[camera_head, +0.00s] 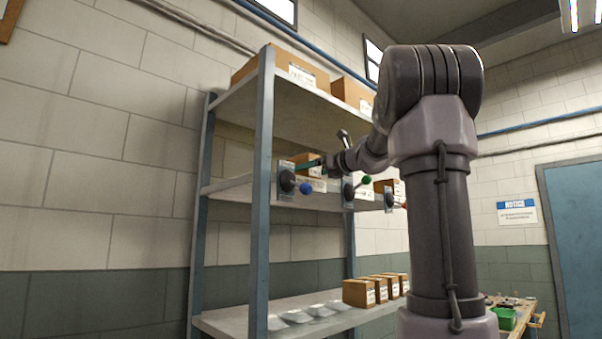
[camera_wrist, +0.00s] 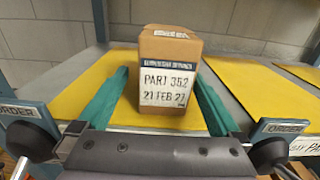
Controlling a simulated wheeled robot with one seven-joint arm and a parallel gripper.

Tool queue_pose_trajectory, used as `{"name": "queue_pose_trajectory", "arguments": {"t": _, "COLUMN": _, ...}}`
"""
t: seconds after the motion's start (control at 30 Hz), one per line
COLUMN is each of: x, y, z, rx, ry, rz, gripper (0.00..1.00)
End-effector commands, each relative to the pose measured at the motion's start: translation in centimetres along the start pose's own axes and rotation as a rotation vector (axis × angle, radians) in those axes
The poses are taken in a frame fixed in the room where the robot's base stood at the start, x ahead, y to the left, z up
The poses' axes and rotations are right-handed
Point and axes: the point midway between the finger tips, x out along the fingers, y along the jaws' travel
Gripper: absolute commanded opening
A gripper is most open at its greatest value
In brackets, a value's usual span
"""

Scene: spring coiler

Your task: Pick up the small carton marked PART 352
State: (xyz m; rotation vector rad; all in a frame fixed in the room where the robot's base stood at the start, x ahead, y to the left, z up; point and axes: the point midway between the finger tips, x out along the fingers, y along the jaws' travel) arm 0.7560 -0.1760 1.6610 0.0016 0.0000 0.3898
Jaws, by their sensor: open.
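The small brown carton (camera_wrist: 170,55) stands upright on a yellow mat (camera_wrist: 75,100) in the wrist view. My gripper (camera_wrist: 161,76) is open, with one green finger on each side of the carton. The carton sits between the fingers, and a gap of yellow mat shows on the left; contact on the right is hard to tell. In the head view my gripper (camera_head: 312,165) reaches to the middle shelf, partly in front of a brown carton (camera_head: 309,158) there.
Another yellow mat (camera_wrist: 250,88) lies empty to the right. A blue-grey rack post (camera_head: 262,170) stands left of my gripper. More cartons (camera_head: 358,292) stand on the lower shelf.

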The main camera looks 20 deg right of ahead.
Motion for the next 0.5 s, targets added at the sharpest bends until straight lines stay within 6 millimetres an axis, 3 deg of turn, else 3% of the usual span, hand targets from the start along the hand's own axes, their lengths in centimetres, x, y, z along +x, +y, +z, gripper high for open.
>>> {"name": "queue_pose_trajectory", "arguments": {"t": 0.27, "x": 2.5, "y": -0.2, "z": 0.1, "rx": -0.001, "ry": 0.001, "rz": 0.0, "gripper": 1.0}}
{"name": "queue_pose_trajectory", "arguments": {"t": 0.5, "x": 6.0, "y": -0.6, "z": 0.6, "rx": -0.001, "ry": 0.001, "rz": 0.0, "gripper": 1.0}}
